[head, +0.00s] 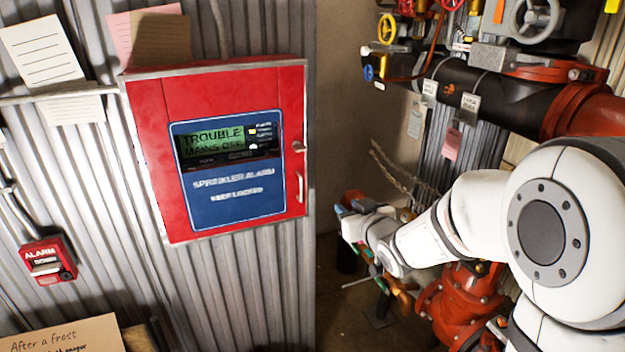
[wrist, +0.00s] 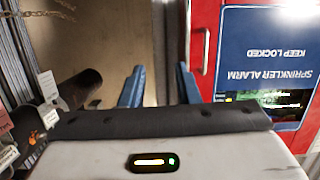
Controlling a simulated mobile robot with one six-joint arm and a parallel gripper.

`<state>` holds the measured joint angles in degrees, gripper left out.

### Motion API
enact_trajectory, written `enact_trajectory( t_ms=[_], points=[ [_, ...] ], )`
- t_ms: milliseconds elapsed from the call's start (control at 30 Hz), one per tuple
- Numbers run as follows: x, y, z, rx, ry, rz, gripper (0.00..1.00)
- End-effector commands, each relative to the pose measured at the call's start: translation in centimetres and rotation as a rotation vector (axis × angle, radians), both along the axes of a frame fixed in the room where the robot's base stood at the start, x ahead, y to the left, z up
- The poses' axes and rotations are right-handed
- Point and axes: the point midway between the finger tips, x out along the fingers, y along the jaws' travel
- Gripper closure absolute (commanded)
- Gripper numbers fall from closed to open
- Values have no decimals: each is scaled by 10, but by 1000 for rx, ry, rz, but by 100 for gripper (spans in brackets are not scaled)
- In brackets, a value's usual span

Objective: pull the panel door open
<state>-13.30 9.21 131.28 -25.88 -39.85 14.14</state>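The panel door (head: 162,150) is the red front of the sprinkler alarm box on the corrugated wall, and it looks shut. It has a blue label with a lit display reading TROUBLE. A pale upright handle (head: 300,187) is on its right edge, with a small lock or knob (head: 298,146) above it. In the wrist view the door is upside down at the right, with the handle (wrist: 206,52) near its left edge. My gripper (wrist: 158,85) shows two blue fingers apart with nothing between them, beside the handle and not touching it. In the head view its fingers are hard to make out.
A red alarm call point (head: 47,261) is on the wall at lower left. Paper notes hang around the panel. Black and red pipes (head: 500,98) with valves and tags fill the right side. A cardboard sign (head: 70,338) is at bottom left. Open space lies right of the panel.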

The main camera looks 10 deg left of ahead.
Motion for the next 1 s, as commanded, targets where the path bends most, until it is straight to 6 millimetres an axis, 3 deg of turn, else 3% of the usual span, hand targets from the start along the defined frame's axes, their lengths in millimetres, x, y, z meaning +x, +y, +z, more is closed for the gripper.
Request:
enact_trajectory(
  t_ms=[100,200,367,800,1000],
  points=[
    [3,37,5,85,-84,117,71],
    [1,55,9,138,-127,181,71],
    [1,67,12,173,-156,220,71],
    [47,109,13,173,-156,219,71],
    [55,118,12,171,-157,218,71]
  ],
)
